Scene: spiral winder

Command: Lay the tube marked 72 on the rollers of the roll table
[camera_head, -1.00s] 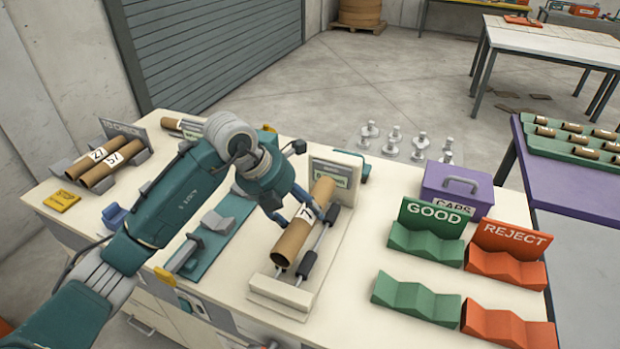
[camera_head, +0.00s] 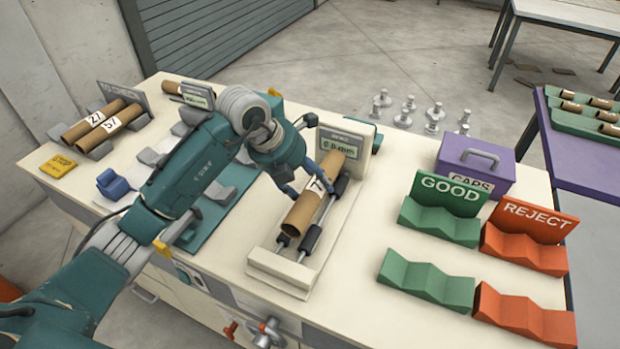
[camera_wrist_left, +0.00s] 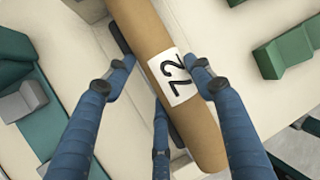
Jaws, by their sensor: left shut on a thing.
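The tube marked 72 (camera_head: 303,214) is a brown cardboard cylinder with a white label. My left gripper (camera_head: 308,187) is shut on it near its middle. In the left wrist view, blue fingers stand on both sides of the tube (camera_wrist_left: 150,35), and the 72 shows between them. The tube lies lengthwise over the roll table (camera_head: 284,272), in line with its rollers. A black roller (camera_head: 310,240) shows beside its near end. I cannot tell whether the tube touches the rollers. My right gripper is out of view.
A display (camera_head: 342,143) stands at the roll table's far end. Green GOOD cradles (camera_head: 428,283), orange REJECT cradles (camera_head: 524,312) and a purple caps box (camera_head: 474,168) stand to the right. Two tubes (camera_head: 100,125) lie in a rack at left. Metal caps (camera_head: 404,115) stand behind.

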